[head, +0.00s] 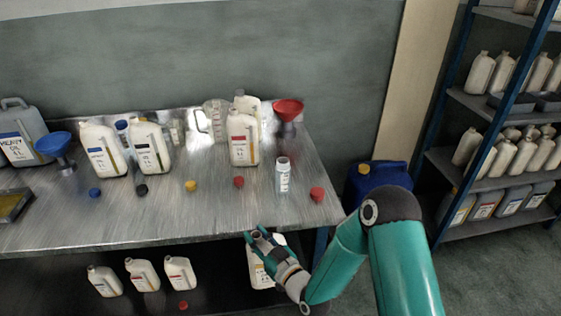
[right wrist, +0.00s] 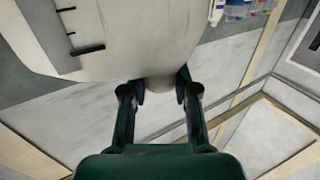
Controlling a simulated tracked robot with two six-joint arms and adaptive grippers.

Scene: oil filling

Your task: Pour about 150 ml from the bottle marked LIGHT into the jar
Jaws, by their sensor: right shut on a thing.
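My right gripper (head: 264,240) is shut on a white bottle (head: 256,274), in front of the table's front edge. In the right wrist view the fingers (right wrist: 160,92) close around the bottle's neck, and its pale body (right wrist: 135,40) with dark scale marks fills the top. The gripper partly covers the bottle in the head view, and I cannot read its label. A small clear jar (head: 283,178) with a white label stands upright and open on the table, above and right of the gripper, apart from the bottle. My left gripper is out of view.
The metal table (head: 215,215) holds several white bottles (head: 104,150), a red-labelled bottle (head: 242,140), a clear jug (head: 216,120), a blue funnel (head: 53,144) and a red funnel (head: 288,110). Loose caps (head: 190,186) lie along the front. More bottles (head: 143,275) stand on the lower shelf.

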